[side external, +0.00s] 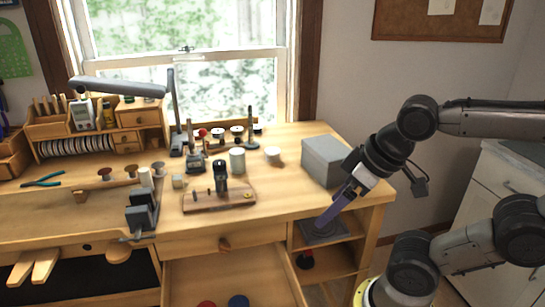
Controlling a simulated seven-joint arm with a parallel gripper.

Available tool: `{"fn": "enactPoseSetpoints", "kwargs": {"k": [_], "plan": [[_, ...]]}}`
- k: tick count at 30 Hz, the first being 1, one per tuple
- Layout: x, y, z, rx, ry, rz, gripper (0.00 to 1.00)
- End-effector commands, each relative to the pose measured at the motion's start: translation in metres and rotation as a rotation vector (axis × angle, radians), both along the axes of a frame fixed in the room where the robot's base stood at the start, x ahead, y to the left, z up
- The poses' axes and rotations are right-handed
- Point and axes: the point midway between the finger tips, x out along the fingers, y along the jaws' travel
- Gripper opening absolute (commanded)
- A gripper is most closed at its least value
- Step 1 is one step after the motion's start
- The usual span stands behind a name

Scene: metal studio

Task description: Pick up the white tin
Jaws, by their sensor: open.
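Two pale, whitish cylinders stand on the bench near the middle. The taller one (237,161) is on the left, and a shorter, wider white tin (272,155) is just to its right. I cannot tell for sure which is the named tin. My gripper (319,226) reaches in from the right and points down and left, low over the bench's front right part. It is open, well in front and to the right of both cylinders, and apart from them. A long purple part shows at its end; the gap between the fingers is not clear from this side.
A grey box (325,160) stands behind my gripper, right of the cylinders. A dark grey plate (324,235) lies below the gripper. A wooden board with a dark tool (219,195) lies in front of the cylinders. An open drawer (235,280) juts out below.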

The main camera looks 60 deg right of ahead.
Motion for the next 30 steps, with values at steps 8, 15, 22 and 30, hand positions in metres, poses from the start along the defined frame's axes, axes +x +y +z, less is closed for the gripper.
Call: {"fn": "enactPoseSetpoints", "kwargs": {"k": [8, 15, 22, 30], "plan": [[0.000, 0.000, 0.038, 0.101, 0.025, -0.195, 0.91], [0.044, -0.010, 0.114, 0.197, 0.058, -0.440, 0.91], [0.113, -0.037, 0.174, 0.275, 0.113, -0.720, 0.91], [0.196, -0.091, 0.196, 0.336, 0.175, -1.012, 0.91]]}}
